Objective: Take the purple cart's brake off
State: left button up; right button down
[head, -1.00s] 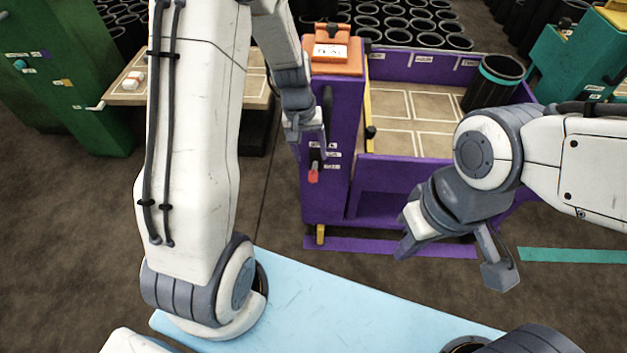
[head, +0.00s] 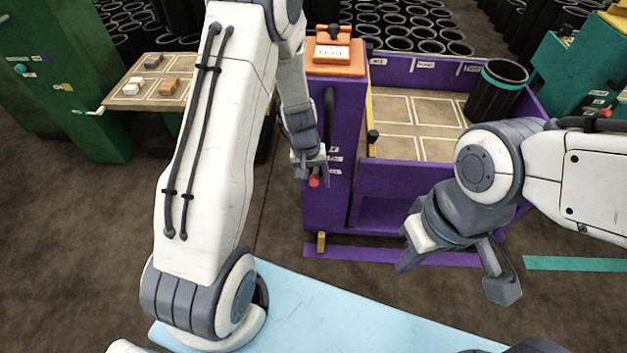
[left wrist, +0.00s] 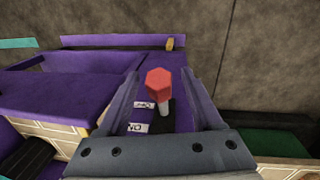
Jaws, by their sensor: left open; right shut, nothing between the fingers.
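The purple cart (head: 405,180) stands ahead, its tall end post (head: 340,205) facing me. The brake lever's red knob (head: 314,181) is on the front of this post, beside small white labels; it also shows in the left wrist view as a red faceted knob (left wrist: 159,82) on a pale stem. My left gripper (head: 313,176) is open at the lever, partly covering it in the head view. In the left wrist view the knob appears between the two spread fingers, with a gap on each side. My right gripper (head: 408,262) is shut and empty, in front of the cart.
A black sleeve with a teal band (head: 497,90) stands in the cart's tray. A green cart (head: 80,100) with small blocks on its tray is at left, and a teal cart (head: 572,75) at right. Many black sleeves stand behind. Purple floor tape (head: 450,259) runs below the cart.

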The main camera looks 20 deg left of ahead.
pick_arm(q)
grip_shut()
dwell(1.4)
